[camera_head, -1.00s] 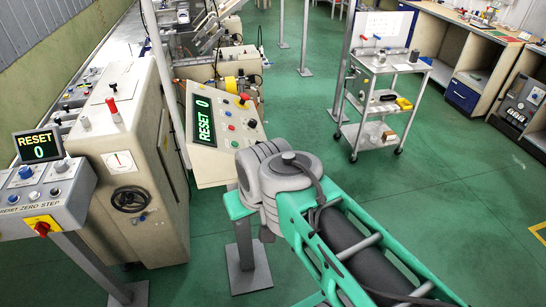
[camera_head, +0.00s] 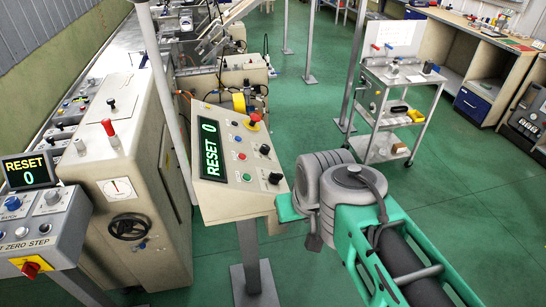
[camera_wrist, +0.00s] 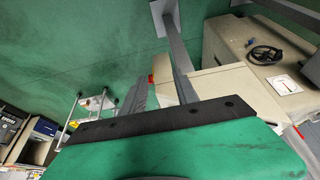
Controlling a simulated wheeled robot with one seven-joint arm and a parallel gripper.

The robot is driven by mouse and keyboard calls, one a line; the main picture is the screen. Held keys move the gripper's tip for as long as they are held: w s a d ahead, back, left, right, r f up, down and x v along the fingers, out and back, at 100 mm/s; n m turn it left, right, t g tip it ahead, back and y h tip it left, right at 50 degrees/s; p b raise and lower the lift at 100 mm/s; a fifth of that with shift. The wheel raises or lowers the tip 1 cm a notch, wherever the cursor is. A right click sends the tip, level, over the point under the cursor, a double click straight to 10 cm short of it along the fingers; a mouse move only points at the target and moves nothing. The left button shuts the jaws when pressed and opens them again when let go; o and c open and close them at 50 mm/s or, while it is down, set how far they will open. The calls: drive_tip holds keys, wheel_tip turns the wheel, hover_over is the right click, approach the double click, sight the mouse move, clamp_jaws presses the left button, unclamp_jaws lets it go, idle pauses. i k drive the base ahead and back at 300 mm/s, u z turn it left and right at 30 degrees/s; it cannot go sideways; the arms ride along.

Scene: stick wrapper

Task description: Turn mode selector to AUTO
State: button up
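The tilted beige control panel (camera_head: 207,191) stands on a grey post in the middle of the head view. Its green display reads RESET 0. It carries a red mushroom button on yellow (camera_head: 254,119), small coloured buttons and two black knobs, an upper one (camera_head: 265,149) and a lower one (camera_head: 275,178). The labels are too small to read, so I cannot tell which knob is the mode selector or how it is set. My arm is right of the panel, apart from the knobs.
A second panel (camera_head: 38,232) with a RESET 0 display and a red rotary switch is at the left. A beige machine (camera_head: 150,190) with a handwheel stands between. A steel trolley (camera_head: 388,118) stands behind my arm. Green floor is clear on the right.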

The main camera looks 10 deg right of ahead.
sight(274, 179)
drive_tip(key=i, duration=0.1)
drive_tip(key=u, duration=2.65)
drive_tip(key=k, duration=0.9)
drive_tip(key=z, duration=0.9)
drive_tip(key=i, duration=0.5)
